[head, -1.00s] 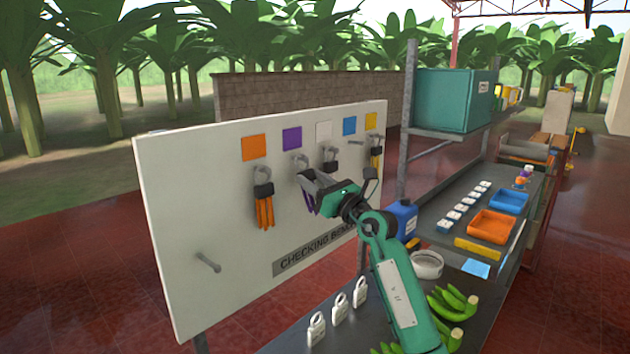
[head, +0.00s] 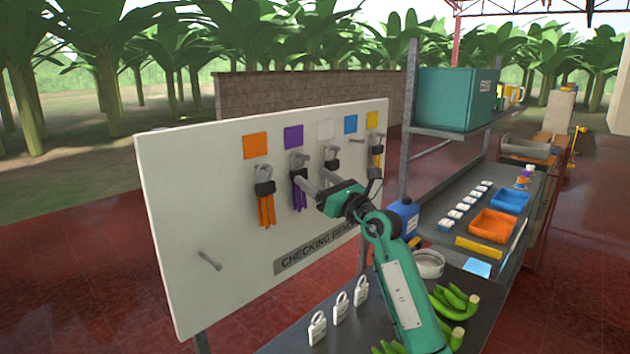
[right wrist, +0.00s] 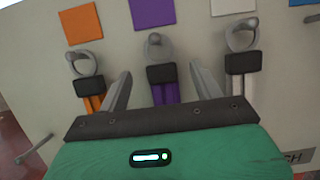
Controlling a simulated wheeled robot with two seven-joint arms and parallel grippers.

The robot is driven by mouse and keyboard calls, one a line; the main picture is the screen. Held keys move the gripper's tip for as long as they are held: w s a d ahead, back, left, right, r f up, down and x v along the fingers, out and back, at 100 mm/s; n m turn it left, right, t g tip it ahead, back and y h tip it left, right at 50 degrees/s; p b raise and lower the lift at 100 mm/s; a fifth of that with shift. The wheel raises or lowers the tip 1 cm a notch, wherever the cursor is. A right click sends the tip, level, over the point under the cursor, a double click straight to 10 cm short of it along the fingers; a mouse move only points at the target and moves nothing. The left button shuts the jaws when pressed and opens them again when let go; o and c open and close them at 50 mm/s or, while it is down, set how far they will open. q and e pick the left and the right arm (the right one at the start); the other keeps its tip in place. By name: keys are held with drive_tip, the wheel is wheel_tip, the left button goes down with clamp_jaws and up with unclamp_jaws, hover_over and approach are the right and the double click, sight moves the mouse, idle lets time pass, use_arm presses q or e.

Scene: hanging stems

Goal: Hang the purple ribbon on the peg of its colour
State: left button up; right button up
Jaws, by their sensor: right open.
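The purple ribbon (head: 299,194) hangs below the purple square (head: 293,138) on the white board, its dark clip and grey ring at the peg there. In the right wrist view the purple ribbon (right wrist: 166,92) hangs between my fingers, its ring (right wrist: 154,47) around the purple peg's end. My right gripper (head: 314,184) is open in front of the board, with its fingers either side of the ribbon and apart from it in the wrist view (right wrist: 157,88). My left gripper is not in view.
An orange ribbon (head: 265,208) hangs to the left, and other ribbons hang to the right. A bare peg (head: 209,260) sticks out at the board's lower left.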

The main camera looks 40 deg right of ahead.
drive_tip(key=b+v, duration=0.5)
drive_tip(key=v, duration=0.8)
